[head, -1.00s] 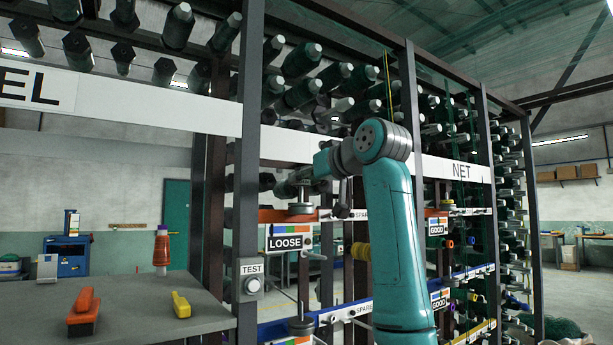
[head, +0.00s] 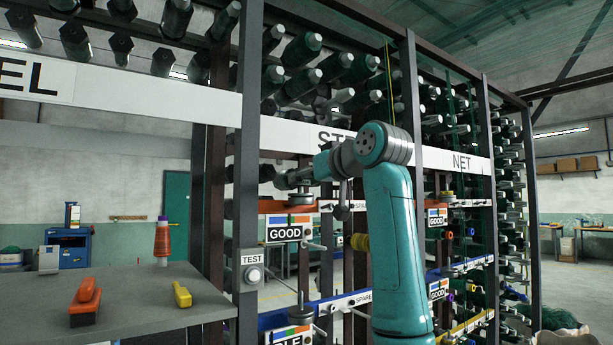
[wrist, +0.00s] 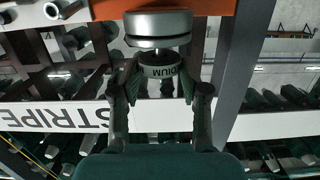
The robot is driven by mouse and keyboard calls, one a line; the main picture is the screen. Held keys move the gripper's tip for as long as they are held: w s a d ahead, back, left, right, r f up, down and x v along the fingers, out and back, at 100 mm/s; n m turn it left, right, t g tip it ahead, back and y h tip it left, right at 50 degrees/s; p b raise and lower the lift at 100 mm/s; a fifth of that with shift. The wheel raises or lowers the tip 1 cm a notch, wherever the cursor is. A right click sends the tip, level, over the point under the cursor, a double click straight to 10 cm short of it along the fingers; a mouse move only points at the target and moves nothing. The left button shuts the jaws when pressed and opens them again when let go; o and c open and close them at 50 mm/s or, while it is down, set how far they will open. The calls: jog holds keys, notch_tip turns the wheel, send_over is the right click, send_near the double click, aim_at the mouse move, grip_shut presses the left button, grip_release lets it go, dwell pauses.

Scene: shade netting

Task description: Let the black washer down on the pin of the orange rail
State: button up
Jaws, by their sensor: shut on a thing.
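The orange rail (head: 275,207) crosses in front of my gripper, and its edge also shows at the top of the wrist view (wrist: 222,6). A dark ring (wrist: 160,71) with part of a word in pale letters, which I take for the black washer, sits between my fingers. My gripper (wrist: 160,86) is shut on it. A round grey metal disc (wrist: 157,25) lies between the ring and the rail. A short narrow stem shows between disc and ring. My fingers hide the ring's sides, and I cannot tell whether it rests on anything. In the head view my gripper (head: 296,180) is small, above the rail.
A sign reading GOOD (head: 285,234) hangs under the rail. A dark post (head: 248,150) with a TEST button (head: 253,274) stands at left. Several dark spools fill the rack above. A grey table (head: 160,290) holds an orange and a yellow tool.

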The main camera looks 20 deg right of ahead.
jog(key=shift+f, duration=0.7)
jog(key=o, duration=1.3)
jog(key=shift+c, duration=0.2)
jog(key=v, duration=1.2)
